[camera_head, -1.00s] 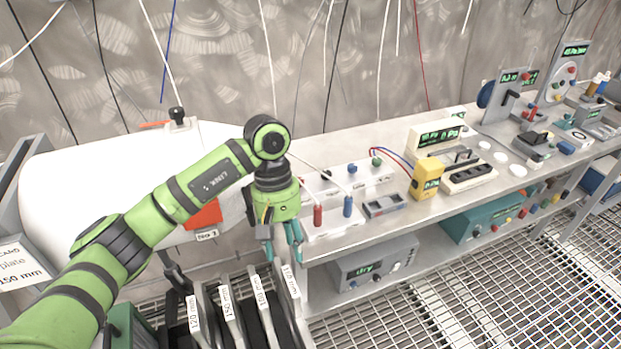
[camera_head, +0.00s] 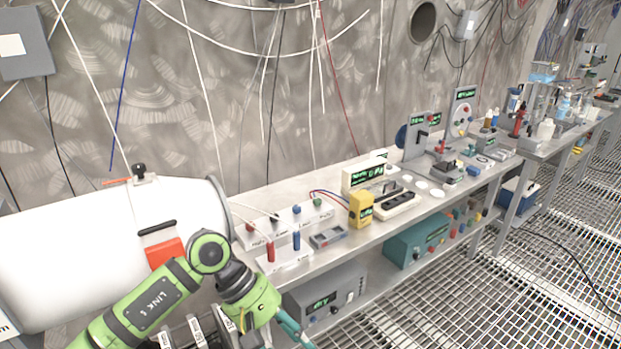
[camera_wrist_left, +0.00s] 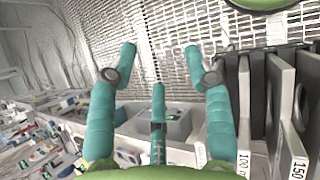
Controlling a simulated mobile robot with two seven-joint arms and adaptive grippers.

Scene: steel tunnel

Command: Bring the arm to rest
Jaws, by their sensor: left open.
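My green left arm (camera_head: 145,305) comes in from the lower left in the head view and bends at a dark-ringed elbow-like joint. My left gripper (camera_head: 292,328) hangs at the bottom edge, in front of the bench, with teal fingers partly cut off by the frame. In the left wrist view the three teal fingers of the left gripper (camera_wrist_left: 159,68) are spread apart, with nothing held between them. My right arm and gripper are not in view.
A white cylinder (camera_head: 75,240) lies behind the arm at the left. A steel bench (camera_head: 345,250) carries meters, a yellow device (camera_head: 361,209) and terminals. A grey box (camera_head: 325,297) stands on its lower shelf. Upright labelled plates (camera_wrist_left: 282,110) stand close to the gripper. Grating floor lies at right.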

